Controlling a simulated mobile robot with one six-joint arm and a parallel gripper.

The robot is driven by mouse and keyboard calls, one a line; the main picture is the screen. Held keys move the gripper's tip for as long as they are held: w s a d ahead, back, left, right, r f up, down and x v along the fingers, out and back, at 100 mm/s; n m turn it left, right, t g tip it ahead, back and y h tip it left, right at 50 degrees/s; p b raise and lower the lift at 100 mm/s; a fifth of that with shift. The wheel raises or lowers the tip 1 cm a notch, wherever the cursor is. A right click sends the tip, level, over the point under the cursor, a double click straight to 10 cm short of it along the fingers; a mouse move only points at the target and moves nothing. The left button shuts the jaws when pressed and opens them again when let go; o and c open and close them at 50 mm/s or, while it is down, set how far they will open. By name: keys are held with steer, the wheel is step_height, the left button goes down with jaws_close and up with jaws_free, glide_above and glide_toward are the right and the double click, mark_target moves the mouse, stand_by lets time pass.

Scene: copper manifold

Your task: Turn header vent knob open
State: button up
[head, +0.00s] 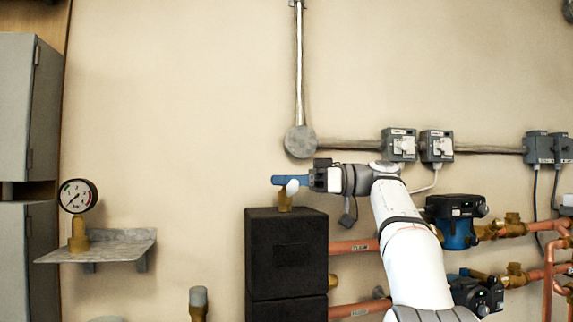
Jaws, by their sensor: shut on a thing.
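The header vent is a small brass fitting (285,203) on top of the black box-shaped header (287,255), with a pale rounded knob (292,187) above it. My gripper (288,182) reaches in from the right, level, with blue fingers at the knob. It is shut on the knob. The fingers and the gripper body hide part of the knob, and I cannot tell how far it is turned.
A pressure gauge (77,196) stands on a metal shelf (110,248) at left. Copper pipes (355,247), a blue pump (455,220) and switch boxes (399,144) lie at right. A round conduit box (300,142) is above. The wall between gauge and header is clear.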

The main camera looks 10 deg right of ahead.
steer(key=shift+w+n+g+p, duration=0.1)
steer(key=shift+n+g+p, duration=0.45)
steer(key=shift+g, duration=0.25)
steer(key=shift+f, duration=0.1)
steer(key=o, duration=0.9)
steer(key=shift+d+p, duration=0.4)
steer(key=shift+d, duration=0.1)
steer(key=d, duration=0.4)
steer(key=d+p, duration=0.1)
steer(key=d, duration=0.1)
steer(key=shift+s+d, duration=0.25)
steer(key=shift+d, duration=0.15)
